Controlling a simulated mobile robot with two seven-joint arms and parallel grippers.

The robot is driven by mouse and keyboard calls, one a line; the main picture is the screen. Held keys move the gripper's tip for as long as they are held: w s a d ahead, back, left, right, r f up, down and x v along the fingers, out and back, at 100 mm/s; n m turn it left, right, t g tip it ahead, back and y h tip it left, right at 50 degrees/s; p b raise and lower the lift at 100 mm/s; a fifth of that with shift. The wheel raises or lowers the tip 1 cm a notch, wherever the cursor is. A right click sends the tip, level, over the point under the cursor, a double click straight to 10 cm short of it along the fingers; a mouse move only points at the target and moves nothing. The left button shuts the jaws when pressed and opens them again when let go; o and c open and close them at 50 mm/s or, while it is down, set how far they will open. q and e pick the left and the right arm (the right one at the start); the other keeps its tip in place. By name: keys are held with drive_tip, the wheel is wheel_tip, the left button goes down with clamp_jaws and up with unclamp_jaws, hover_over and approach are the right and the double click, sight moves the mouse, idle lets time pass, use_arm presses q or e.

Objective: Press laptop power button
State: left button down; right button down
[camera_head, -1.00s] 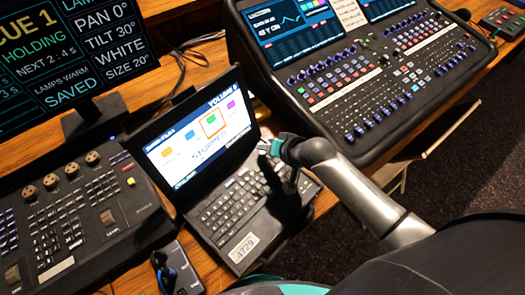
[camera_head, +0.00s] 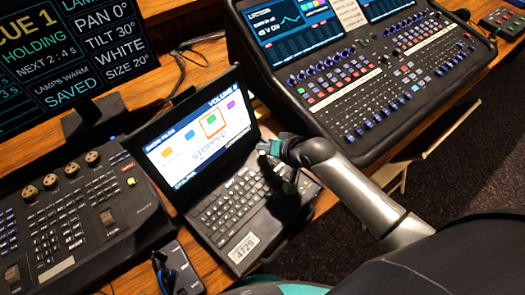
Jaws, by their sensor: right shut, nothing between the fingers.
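The laptop (camera_head: 215,165) stands open on the wooden desk, its lit screen showing coloured tiles and the word STOPPED. Its keyboard (camera_head: 232,205) faces up, with a white label marked 4729 at the near corner. My right gripper (camera_head: 272,165) is shut and empty, its fingers over the upper right part of the keyboard deck near the hinge. I cannot tell whether the fingertips touch the laptop. The power button is not distinguishable; the gripper and its shadow cover that area. My left gripper is not in view.
A large mixing console (camera_head: 360,85) stands close behind and right of the laptop. A lighting desk (camera_head: 75,215) is at its left, with a monitor (camera_head: 70,50) behind. A small black device (camera_head: 178,268) lies by the laptop's near left side. Cables run behind the laptop.

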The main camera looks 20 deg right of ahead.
drive_tip(key=shift+f, duration=0.1)
drive_tip(key=shift+f, duration=0.35)
drive_tip(key=shift+f, duration=0.3)
idle(0.8)
drive_tip(key=shift+r+p, duration=0.75)
drive_tip(key=shift+p, duration=0.15)
wheel_tip(320, 180, up, 5)
drive_tip(key=p, duration=0.5)
drive_tip(key=shift+r+p, duration=0.1)
drive_tip(key=shift+p, duration=0.3)
